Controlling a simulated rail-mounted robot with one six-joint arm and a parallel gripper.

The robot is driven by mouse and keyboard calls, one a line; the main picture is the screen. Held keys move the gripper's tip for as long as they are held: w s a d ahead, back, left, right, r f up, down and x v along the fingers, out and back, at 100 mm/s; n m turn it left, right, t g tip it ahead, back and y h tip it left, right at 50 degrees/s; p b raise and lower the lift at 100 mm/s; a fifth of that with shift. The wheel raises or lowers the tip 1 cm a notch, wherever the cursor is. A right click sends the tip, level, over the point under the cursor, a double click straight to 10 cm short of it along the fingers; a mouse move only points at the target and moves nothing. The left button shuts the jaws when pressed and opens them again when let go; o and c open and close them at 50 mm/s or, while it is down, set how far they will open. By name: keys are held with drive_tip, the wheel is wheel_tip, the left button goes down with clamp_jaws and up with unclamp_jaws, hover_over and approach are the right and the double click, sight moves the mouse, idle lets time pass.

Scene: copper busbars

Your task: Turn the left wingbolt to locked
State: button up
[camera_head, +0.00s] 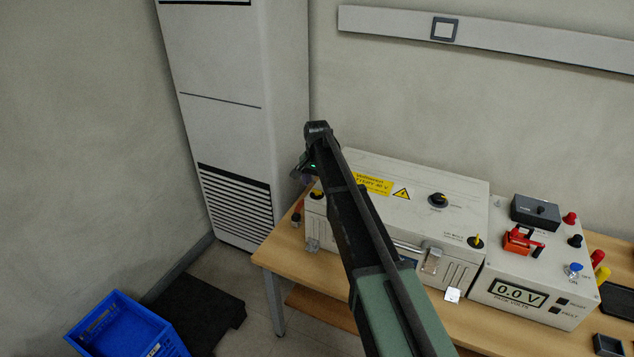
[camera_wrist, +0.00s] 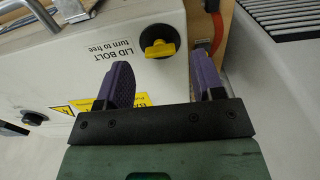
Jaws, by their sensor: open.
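The left wingbolt (camera_wrist: 160,49) is a black round base with a yellow wing, at the top middle of the wrist view. Its wing lies roughly across the picture. The upside-down label "LID BOLT turn to free" is beside it. In the head view the left wingbolt (camera_head: 317,194) is at the left end of the white box lid (camera_head: 420,185), partly covered by my arm. My gripper (camera_wrist: 164,78) is open, its two purple fingers apart and empty. In the wrist view the wingbolt lies just beyond the fingertips, between their lines; I see no contact.
The right wingbolt (camera_head: 476,242) and a black rotary knob (camera_head: 438,200) are on the lid. A meter unit (camera_head: 530,265) with a red switch stands right of the box. A tall white cabinet (camera_head: 235,100) is behind left. A blue crate (camera_head: 125,330) is on the floor.

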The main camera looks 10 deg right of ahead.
sight(317, 190)
wheel_tip(317, 190, up, 8)
drive_tip(key=p, duration=0.6)
drive_tip(key=shift+p, duration=0.3)
drive_tip(key=s+n, duration=0.7)
drive_tip(key=s, duration=2.8)
drive_tip(key=shift+s, duration=0.3)
drive_tip(key=shift+r, duration=0.1)
